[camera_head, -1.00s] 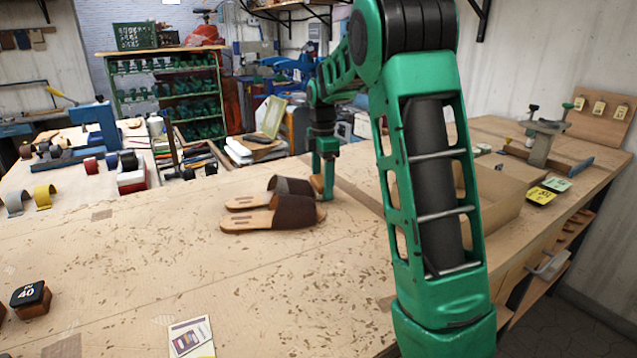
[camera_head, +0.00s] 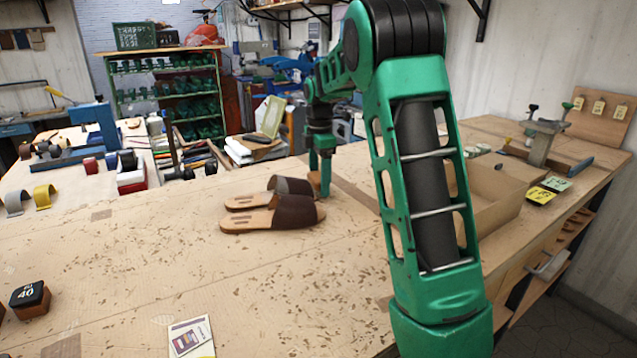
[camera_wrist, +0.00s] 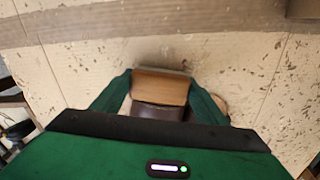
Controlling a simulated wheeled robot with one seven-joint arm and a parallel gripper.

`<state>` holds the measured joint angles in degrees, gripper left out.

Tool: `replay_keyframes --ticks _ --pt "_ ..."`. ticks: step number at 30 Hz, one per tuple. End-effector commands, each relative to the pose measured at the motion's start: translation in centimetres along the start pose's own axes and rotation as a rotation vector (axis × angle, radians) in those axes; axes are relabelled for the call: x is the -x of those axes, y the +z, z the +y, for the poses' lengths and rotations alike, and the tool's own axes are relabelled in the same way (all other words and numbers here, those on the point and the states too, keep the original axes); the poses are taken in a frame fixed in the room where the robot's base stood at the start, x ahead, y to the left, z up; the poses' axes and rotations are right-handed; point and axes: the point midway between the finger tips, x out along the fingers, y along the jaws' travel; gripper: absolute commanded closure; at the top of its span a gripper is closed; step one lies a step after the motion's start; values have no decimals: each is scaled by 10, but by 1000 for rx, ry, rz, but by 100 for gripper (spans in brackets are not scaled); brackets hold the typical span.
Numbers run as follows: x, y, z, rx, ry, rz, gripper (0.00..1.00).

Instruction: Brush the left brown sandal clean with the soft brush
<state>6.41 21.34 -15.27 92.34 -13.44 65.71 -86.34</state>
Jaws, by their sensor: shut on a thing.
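Two brown sandals lie side by side on the bench, toes to the right: a nearer one (camera_head: 295,212) and a farther one (camera_head: 290,185), partly covered by the nearer. Both have dark brown straps and tan soles. My gripper (camera_head: 321,175) is at their toe end, pointing down. In the wrist view my gripper (camera_wrist: 162,98) is shut on the soft brush (camera_wrist: 160,87), whose wooden block spans the fingers.
An open cardboard box (camera_head: 495,205) stands right of my arm. A black-topped block (camera_head: 30,298) and a printed card (camera_head: 190,337) lie at the front left. Yellow and green cards (camera_head: 541,195) lie near the right edge. The bench front middle is clear.

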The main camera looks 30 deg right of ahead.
Motion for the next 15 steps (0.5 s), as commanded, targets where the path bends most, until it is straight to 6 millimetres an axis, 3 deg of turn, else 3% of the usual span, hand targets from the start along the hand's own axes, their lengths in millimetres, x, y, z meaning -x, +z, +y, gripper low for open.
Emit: replay_keyframes --ticks 15 --pt "0 0 7 0 1 0 56"
